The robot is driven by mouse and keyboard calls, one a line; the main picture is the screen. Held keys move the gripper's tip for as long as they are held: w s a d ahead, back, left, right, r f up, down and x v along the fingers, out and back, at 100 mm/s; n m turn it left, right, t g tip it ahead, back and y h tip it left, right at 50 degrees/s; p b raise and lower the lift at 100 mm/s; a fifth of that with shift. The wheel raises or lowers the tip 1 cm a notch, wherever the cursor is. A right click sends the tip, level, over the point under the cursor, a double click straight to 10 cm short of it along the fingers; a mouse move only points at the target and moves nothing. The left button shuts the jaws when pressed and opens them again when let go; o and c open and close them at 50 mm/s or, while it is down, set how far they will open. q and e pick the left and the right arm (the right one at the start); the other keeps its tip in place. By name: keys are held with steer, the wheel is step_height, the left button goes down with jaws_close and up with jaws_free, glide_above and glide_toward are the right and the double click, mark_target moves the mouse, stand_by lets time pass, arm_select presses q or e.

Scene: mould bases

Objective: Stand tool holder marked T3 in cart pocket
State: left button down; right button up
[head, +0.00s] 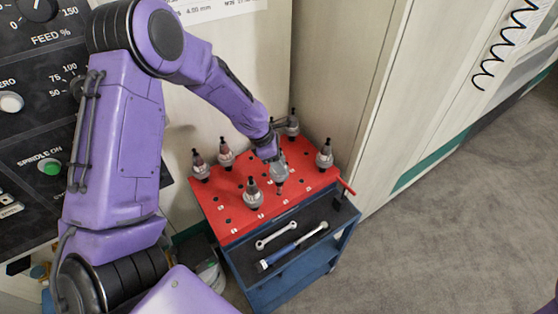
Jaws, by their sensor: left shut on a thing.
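The cart (237,222) has a red top with several dark pockets, some with small white labels. Several grey tool holders stand on it: one at the left (201,165), one behind it (226,153), one at the front (253,193), one at the right (325,153) and one at the back (292,124). My left gripper (275,158) is shut on another tool holder (279,174) over the middle right of the red top. It looks upright; I cannot tell whether its lower end is in a pocket. The T3 mark is not readable. My right gripper is not in view.
A dark lower tray (300,256) on the cart's front holds a wrench (276,236) and a blue-handled tool (291,247). A red handle (346,187) sticks out at the cart's right. Machine walls stand close behind. Grey floor is free at the right.

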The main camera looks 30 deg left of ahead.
arm_select(q)
steer(key=shift+f+b, duration=0.5)
steer(key=shift+f, duration=0.8)
steer(key=shift+f+b, duration=0.35)
steer(key=shift+f, duration=1.3)
steer(key=shift+p, duration=0.4)
steer(key=shift+f, duration=0.1)
